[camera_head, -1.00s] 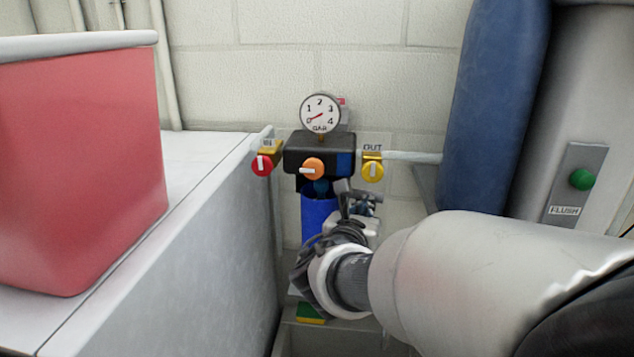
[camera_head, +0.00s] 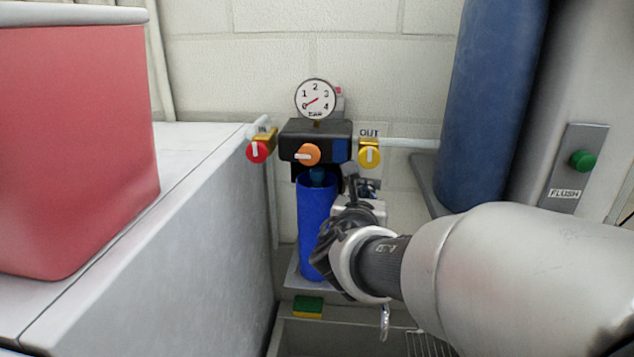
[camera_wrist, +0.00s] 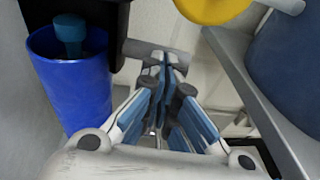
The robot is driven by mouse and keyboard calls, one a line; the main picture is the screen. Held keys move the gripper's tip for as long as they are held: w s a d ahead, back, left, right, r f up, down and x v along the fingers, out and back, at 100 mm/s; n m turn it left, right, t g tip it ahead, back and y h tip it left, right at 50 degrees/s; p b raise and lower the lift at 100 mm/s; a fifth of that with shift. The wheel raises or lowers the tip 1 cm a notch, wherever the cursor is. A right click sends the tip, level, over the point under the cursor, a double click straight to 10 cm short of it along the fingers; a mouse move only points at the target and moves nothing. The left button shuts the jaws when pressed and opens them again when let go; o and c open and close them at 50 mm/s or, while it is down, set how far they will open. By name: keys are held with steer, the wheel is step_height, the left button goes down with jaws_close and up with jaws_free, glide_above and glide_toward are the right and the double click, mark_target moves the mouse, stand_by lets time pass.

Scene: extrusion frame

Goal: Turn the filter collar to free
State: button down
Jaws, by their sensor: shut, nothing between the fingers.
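The filter unit has a black head (camera_head: 316,143) on the wall and an open blue bowl (camera_head: 314,225) under it. A teal core (camera_wrist: 70,38) stands in the bowl in the wrist view, with a gap between rim and head. A short grey bar (camera_wrist: 152,52) sticks out sideways under the black part; I cannot tell whether it belongs to the collar. No separate collar ring is clearly visible. My gripper (camera_head: 352,180) is right of the bowl, just below the head. In the wrist view its fingertips (camera_wrist: 170,64) are together and empty, close to the grey bar; contact is unclear.
A grey cabinet (camera_head: 170,260) carries a red container (camera_head: 75,150). A blue cylinder (camera_head: 490,110) stands right. A sponge (camera_head: 308,307) lies below.

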steer(key=shift+w+d+b, duration=0.4)
steer(key=shift+w+b, duration=0.25)
steer(key=shift+b, duration=0.15)
steer(key=shift+w+d+b, duration=0.35)
steer(key=shift+w+b, duration=0.35)
steer(key=shift+b, duration=0.1)
steer(key=shift+w+d+b, duration=0.4)
steer(key=shift+w+b, duration=0.25)
steer(key=shift+b, duration=0.15)
